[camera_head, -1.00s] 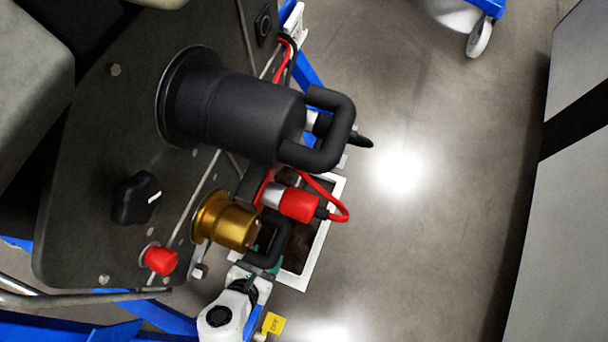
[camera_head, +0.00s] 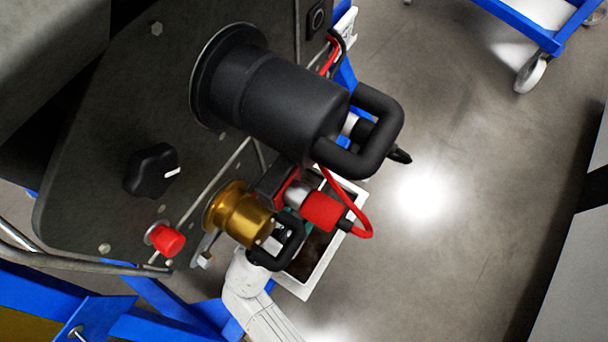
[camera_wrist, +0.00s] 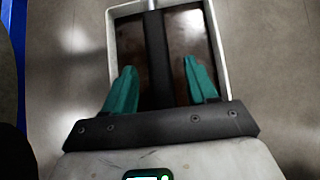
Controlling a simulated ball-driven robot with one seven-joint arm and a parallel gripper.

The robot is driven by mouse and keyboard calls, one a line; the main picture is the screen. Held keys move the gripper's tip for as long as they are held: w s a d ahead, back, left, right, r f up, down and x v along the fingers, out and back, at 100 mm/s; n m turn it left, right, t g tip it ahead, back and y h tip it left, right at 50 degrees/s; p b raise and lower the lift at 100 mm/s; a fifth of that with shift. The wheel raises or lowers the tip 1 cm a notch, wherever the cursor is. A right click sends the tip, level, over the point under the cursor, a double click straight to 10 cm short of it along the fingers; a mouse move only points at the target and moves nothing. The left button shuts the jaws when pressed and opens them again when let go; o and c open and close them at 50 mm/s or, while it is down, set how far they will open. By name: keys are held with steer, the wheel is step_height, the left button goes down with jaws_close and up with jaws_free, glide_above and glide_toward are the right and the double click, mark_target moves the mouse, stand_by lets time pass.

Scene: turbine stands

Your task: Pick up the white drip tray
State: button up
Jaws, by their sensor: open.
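The white drip tray (camera_head: 302,289) is a shallow rectangular tray with a dark brown, stained inside. In the head view it sits low beneath the panel fittings, which hide part of it. In the wrist view the tray (camera_wrist: 221,50) lies ahead, with its rim on both sides and a dark bar (camera_wrist: 156,60) running along its middle. My gripper (camera_wrist: 160,68) is open, its teal fingers on either side of the bar and over the tray's near part. I cannot tell whether they touch anything. In the head view the fingers are mostly hidden behind a black handle (camera_head: 290,245).
A dark panel carries a large black cylinder (camera_head: 275,95), a brass fitting (camera_head: 238,212), a red connector (camera_head: 322,212) with a looped cable, a red button (camera_head: 168,241) and a black knob (camera_head: 151,170). A blue wheeled frame (camera_head: 515,28) stands upper right. The floor between is open.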

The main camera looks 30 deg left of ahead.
steer(key=x, duration=0.2)
steer(key=b+x, duration=0.1)
steer(key=shift+w, duration=0.5)
steer(key=shift+c, duration=0.2)
jaws_close()
